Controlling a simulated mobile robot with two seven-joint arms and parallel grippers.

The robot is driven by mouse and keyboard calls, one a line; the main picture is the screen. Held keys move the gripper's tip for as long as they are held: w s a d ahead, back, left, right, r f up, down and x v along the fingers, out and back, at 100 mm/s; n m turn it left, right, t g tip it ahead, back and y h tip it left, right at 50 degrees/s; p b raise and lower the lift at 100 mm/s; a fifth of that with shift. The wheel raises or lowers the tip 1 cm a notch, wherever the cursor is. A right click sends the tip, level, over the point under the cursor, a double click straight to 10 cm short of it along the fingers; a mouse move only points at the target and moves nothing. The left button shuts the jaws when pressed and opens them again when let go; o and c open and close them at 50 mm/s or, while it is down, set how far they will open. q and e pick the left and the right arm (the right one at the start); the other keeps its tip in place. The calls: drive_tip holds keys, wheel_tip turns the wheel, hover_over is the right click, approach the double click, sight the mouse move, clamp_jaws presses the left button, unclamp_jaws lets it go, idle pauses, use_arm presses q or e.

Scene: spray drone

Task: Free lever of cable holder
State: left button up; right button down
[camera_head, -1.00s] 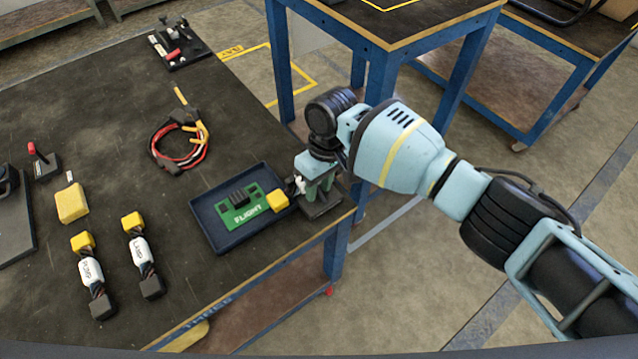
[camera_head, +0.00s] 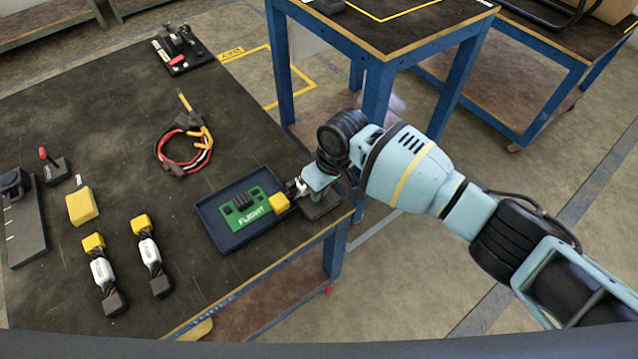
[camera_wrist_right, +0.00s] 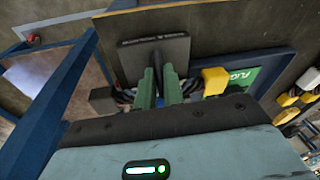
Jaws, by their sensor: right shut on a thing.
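The cable holder (camera_wrist_right: 155,58) is a black plate with a thin dark lever (camera_wrist_right: 157,64) standing from it in the right wrist view. In the head view the holder's black base (camera_head: 323,206) shows at the table's right corner, partly hidden by my right gripper (camera_head: 303,189). My right gripper, with green fingers (camera_wrist_right: 160,80), is shut on the lever. A yellow cable connector (camera_wrist_right: 215,80) lies beside the fingers, with dark wires running behind them. The connector also shows in the head view (camera_head: 279,203). My left gripper is not in view.
A dark blue tray (camera_head: 212,226) with a green FLIGHT board (camera_head: 255,213) sits left of the holder. A red and black cable loop (camera_head: 185,150), two white-labelled connectors and a red-tipped lever stand (camera_head: 54,166) are farther left. A blue-legged table (camera_head: 380,40) stands behind.

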drive_tip(key=t+p, duration=0.1)
drive_tip(key=r+t+y+p, duration=0.1)
drive_tip(key=p, duration=0.1)
drive_tip(key=shift+s+d+y, duration=0.3)
drive_tip(key=shift+s+d, duration=0.05)
drive_tip(key=shift+s+d+t+y+p, duration=0.15)
drive_tip(key=shift+s+t+y+p, duration=0.1)
drive_tip(key=shift+t+y+p, duration=0.45)
drive_tip(key=shift+s+d+f+t+y, duration=0.2)
drive_tip(key=shift+s+t+y, duration=0.1)
drive_tip(key=shift+t, duration=0.4)
drive_tip(key=shift+s+d+f+n+t+y+b, duration=0.1)
drive_tip(key=shift+s+n+t+y+b, duration=0.05)
drive_tip(key=shift+t+y, duration=0.3)
drive_tip(key=shift+s+d+n+t+y+b, duration=0.15)
drive_tip(key=shift+t+y, duration=0.1)
drive_tip(key=shift+t, duration=0.3)
drive_tip(key=c, duration=1.5)
unclamp_jaws()
